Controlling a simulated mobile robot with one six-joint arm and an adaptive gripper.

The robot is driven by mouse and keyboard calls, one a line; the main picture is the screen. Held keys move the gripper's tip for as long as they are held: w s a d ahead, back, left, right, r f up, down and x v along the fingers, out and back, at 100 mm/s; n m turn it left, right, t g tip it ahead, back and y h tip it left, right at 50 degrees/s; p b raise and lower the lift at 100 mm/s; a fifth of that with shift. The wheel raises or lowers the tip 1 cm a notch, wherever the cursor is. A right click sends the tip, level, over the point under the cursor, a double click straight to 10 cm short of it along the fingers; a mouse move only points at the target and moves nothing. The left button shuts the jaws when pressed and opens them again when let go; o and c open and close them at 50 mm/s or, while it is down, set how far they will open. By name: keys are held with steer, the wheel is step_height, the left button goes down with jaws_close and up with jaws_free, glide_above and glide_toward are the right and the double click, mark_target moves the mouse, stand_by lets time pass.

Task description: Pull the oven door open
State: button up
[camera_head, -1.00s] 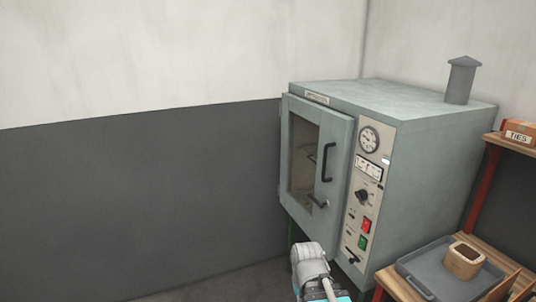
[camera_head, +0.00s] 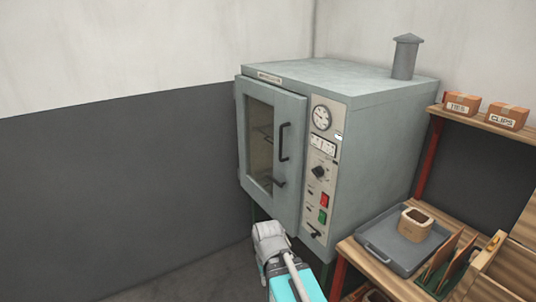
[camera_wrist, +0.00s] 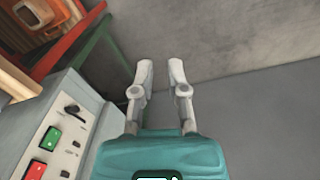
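The grey-green oven (camera_head: 385,130) stands in the corner. Its windowed door (camera_head: 292,205) is on the left of its front and stands slightly proud of the body; I cannot tell whether it is latched. In the head view my wrist is below the door, and the fingertips are hidden. Neither the door nor its handle shows in the wrist view.
The control panel (camera_head: 318,170), right of the door, also shows at the wrist view's lower left (camera_wrist: 62,125). A wooden bench on the right holds a grey tray (camera_head: 375,238) with a wooden box (camera_head: 416,222). Left of the oven is open floor by the wall (camera_head: 110,190).

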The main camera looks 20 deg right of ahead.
steer(key=shift+o, duration=1)
steer(key=shift+w+d+r, duration=0.1)
steer(key=shift+w+d, duration=0.1)
steer(key=shift+w, duration=0.2)
steer(key=shift+o, duration=0.8)
steer(key=w+d+r+n+h, duration=0.1)
steer(key=w+d+n+h, duration=0.1)
steer(key=w, duration=0.3)
steer(key=w+d+r+n+t+h+p, duration=0.1)
steer(key=w+d+r+n+h, duration=0.1)
steer(key=w+d+n, duration=0.1)
steer(key=shift+w+h, duration=0.3)
steer(key=shift+w, duration=0.6)
steer(key=w+r+n+t+h+p, duration=0.1)
steer(key=w+r+n+t+h, duration=0.2)
steer(key=w+r+n, duration=0.6)
steer(key=w+r+n+t+h+p, duration=0.2)
steer(key=w+r+n+h, duration=0.6)
steer(key=w, duration=0.9)
step_height(320, 180, up, 3)
steer(key=shift+w+d+f+n+t, duration=0.1)
steer(key=shift+w+d+n+t, duration=0.15)
steer(key=shift+n+t, duration=0.7)
steer(key=shift+m+t, duration=0.25)
glide_above(280, 157)
steer(key=shift+w+d, duration=0.15)
steer(key=shift+w, duration=0.2)
